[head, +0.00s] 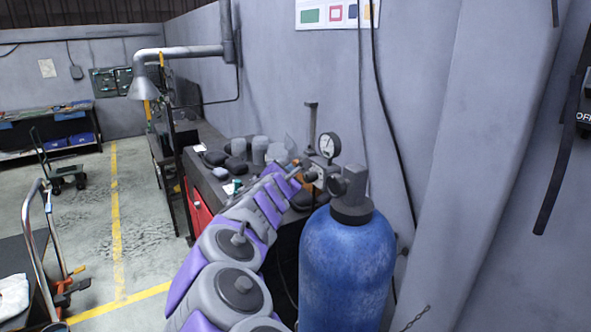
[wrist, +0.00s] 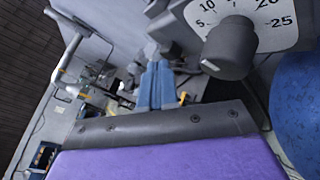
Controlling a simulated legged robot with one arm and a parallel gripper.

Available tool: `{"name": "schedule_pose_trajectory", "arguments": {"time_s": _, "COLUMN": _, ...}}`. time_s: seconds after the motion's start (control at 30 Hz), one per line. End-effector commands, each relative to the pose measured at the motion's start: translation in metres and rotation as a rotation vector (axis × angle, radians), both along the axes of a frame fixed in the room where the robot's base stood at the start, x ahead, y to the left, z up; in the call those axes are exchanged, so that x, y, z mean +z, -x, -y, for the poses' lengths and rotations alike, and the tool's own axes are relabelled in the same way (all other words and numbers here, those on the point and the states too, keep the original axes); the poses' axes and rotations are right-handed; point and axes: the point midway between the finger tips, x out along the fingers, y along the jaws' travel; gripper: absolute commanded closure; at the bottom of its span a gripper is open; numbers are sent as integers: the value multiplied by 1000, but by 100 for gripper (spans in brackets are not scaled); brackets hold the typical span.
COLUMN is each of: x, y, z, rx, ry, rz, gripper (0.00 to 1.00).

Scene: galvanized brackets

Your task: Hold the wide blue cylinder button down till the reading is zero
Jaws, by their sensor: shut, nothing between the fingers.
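A wide blue cylinder (head: 347,262) stands upright at right of centre, with a dark collar and valve on top. Its blue side also shows at the right edge of the wrist view (wrist: 300,105). A round white gauge (head: 328,146) sits by the valve; its needle is too small to read. In the wrist view the gauge face (wrist: 270,32) shows large numbers, partly covered by a dark grey round knob (wrist: 230,52). My gripper (head: 303,168) is shut and empty beside the valve and below the gauge. I cannot tell whether it touches a button.
A dark workbench (head: 206,168) with several grey rounded items and a red drawer front (head: 199,212) stands behind my arm. A grey wall and slanted pillar (head: 480,150) bound the right.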

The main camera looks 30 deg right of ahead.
Motion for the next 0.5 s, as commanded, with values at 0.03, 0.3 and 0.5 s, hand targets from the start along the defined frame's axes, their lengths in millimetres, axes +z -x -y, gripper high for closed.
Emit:
{"name": "schedule_pose_trajectory", "arguments": {"time_s": 0.03, "x": 0, "y": 0, "z": 0, "rx": 0, "ry": 0, "rz": 0, "gripper": 100}}
{"name": "schedule_pose_trajectory", "arguments": {"time_s": 0.3, "x": 0, "y": 0, "z": 0, "rx": 0, "ry": 0, "rz": 0, "gripper": 100}}
{"name": "schedule_pose_trajectory", "arguments": {"time_s": 0.5, "x": 0, "y": 0, "z": -5, "rx": 1, "ry": -1, "rz": -1, "gripper": 100}}
